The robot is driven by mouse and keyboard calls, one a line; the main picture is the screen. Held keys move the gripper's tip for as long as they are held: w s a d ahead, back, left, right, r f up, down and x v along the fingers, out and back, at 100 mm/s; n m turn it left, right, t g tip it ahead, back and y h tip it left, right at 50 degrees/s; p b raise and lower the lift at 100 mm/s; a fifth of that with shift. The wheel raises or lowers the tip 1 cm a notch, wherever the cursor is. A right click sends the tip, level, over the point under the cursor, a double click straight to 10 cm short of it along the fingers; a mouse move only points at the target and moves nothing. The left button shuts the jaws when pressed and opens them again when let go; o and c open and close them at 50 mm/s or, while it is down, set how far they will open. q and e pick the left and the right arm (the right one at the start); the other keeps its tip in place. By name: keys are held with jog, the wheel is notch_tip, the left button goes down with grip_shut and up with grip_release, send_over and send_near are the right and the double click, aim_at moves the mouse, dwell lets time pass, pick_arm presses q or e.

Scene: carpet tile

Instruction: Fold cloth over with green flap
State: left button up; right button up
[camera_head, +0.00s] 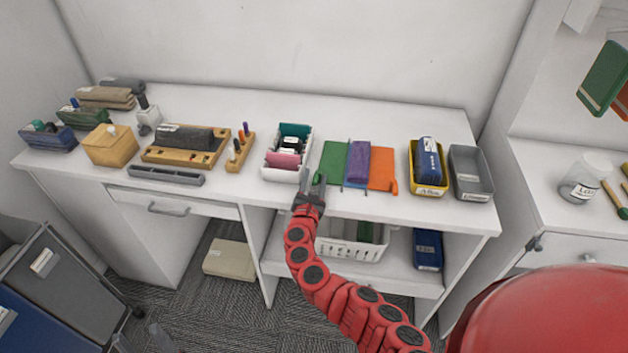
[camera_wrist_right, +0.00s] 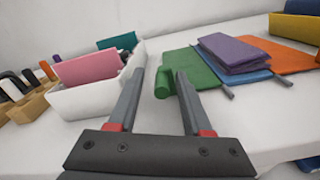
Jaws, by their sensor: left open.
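The cloth lies flat on the white desk. Its green flap (camera_head: 333,160) (camera_wrist_right: 192,72) spreads to the left, with a rolled green tab (camera_wrist_right: 162,84) at its outer edge. A folded purple piece (camera_head: 357,160) (camera_wrist_right: 233,54) lies in the middle over a blue part (camera_wrist_right: 246,77). An orange flap (camera_head: 382,168) (camera_wrist_right: 280,55) spreads to the right. My right gripper (camera_head: 312,181) (camera_wrist_right: 160,73) is open at the green flap's left edge, its fingers on either side of the green tab. My left gripper (camera_head: 140,340) is open, low over the floor at lower left.
A white bin (camera_head: 267,172) (camera_wrist_right: 85,100) with pink and teal items stands close left of my right gripper. A yellow tray (camera_head: 428,190) and a grey tray (camera_head: 474,185) stand right of the cloth. Wooden holders (camera_head: 185,158) line the left side. The desk's front strip is clear.

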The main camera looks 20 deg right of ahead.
jog(key=shift+s, duration=0.1)
jog(key=b+v, duration=0.3)
jog(key=v, duration=1.4)
jog(key=shift+a+f, duration=0.1)
jog(key=shift+a, duration=0.05)
